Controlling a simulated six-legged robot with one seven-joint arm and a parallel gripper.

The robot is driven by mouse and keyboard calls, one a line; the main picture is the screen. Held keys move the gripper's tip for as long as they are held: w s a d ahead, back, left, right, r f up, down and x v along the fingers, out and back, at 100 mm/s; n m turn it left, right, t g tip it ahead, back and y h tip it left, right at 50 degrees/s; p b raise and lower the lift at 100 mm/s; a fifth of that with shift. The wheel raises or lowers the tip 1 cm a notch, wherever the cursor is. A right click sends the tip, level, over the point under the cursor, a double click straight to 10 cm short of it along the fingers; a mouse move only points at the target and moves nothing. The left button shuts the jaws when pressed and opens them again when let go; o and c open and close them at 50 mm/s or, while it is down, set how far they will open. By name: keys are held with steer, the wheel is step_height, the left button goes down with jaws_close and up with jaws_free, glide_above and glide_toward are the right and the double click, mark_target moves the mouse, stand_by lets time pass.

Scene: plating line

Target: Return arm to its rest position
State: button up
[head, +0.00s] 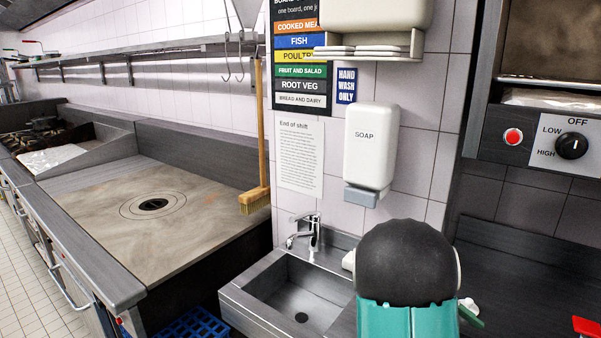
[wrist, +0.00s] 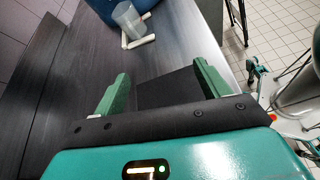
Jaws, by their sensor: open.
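My gripper (wrist: 161,72) shows in the wrist view with its two green fingers spread wide apart and nothing between them. It is over a dark counter (wrist: 60,110). In the head view my dark and teal arm stands at the lower right, in front of the counter beside the sink. It hides most of the gripper there; only a bit of green finger shows at its right side.
A steel sink (head: 262,310) with a tap (head: 312,236) lies left of my arm. A soap dispenser (head: 370,150) hangs above. A control knob (head: 572,146) is at right.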

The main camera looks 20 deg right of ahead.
steer(key=a+r+m+t+y, duration=0.1)
steer(key=a+t, duration=0.4)
steer(key=a, duration=0.7)
steer(key=a+r+m+t+y, duration=0.1)
steer(key=a+r+t+y, duration=0.3)
steer(key=a, duration=0.9)
steer(key=w+a+r+m+t+y, duration=0.1)
steer(key=a+r+t, duration=0.5)
steer(key=a, duration=0.7)
steer(key=shift+a+r+m+t+y, duration=0.2)
steer(key=shift+m+t+y, duration=0.3)
steer(key=shift+y, duration=0.2)
steer(key=shift+c, duration=0.4)
steer(key=c, duration=0.7)
steer(key=shift+d, duration=0.15)
steer(key=shift+c, duration=0.3)
